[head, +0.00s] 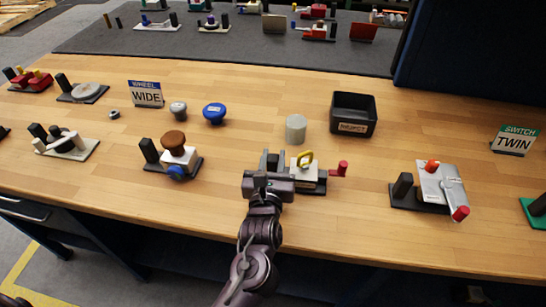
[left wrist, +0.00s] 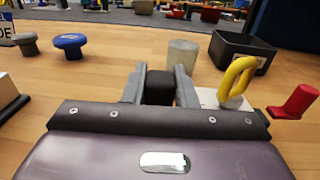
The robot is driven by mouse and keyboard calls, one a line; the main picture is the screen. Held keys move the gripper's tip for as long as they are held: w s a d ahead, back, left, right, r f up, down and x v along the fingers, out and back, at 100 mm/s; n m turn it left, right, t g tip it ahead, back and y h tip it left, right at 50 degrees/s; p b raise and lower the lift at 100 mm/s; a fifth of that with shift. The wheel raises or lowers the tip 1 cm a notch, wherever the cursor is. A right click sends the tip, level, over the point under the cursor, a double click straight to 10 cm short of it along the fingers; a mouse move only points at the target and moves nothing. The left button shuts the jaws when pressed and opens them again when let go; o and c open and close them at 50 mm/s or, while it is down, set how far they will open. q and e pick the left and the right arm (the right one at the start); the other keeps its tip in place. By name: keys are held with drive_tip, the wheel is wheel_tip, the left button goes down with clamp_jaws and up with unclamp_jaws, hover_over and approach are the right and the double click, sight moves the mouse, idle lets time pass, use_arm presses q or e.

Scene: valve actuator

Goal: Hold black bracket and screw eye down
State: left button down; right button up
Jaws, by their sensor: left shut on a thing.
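The black bracket (left wrist: 159,88) stands between the two fingers of my left gripper (head: 273,162) in the left wrist view. The gripper is shut on it. The fingers also show in the left wrist view (left wrist: 160,85), one on each side of the bracket. The yellow screw eye (head: 305,159) stands on a white block (head: 306,175) just right of the gripper. Its loop also shows in the left wrist view (left wrist: 237,80), apart from the fingers. A red handle (head: 342,168) sticks out at the block's right. The lower bracket is partly hidden by my gripper. My right gripper is in neither view.
A grey cylinder (head: 296,128) and a black bin (head: 353,114) stand behind the block. A brown-knobbed valve (head: 176,155) is to the left, and a silver lever valve (head: 438,187) to the right.

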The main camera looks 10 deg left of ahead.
use_arm(q)
drive_tip(key=shift+f, duration=0.35)
idle(0.6)
drive_tip(key=shift+s+d, duration=0.1)
drive_tip(key=shift+s, duration=0.05)
idle(0.6)
drive_tip(key=shift+d+r, duration=0.1)
drive_tip(key=shift+r, duration=0.05)
idle(0.9)
idle(0.3)
drive_tip(key=c, duration=1.1)
unclamp_jaws()
drive_tip(key=shift+r, duration=0.1)
drive_tip(key=shift+m, duration=0.4)
drive_tip(key=shift+s+a+f, duration=0.1)
drive_tip(key=shift+s+a, duration=0.05)
drive_tip(key=shift+s, duration=1.85)
drive_tip(key=shift+s+a+f, duration=0.1)
drive_tip(key=shift+s+a, duration=0.05)
drive_tip(key=shift+s, duration=1.8)
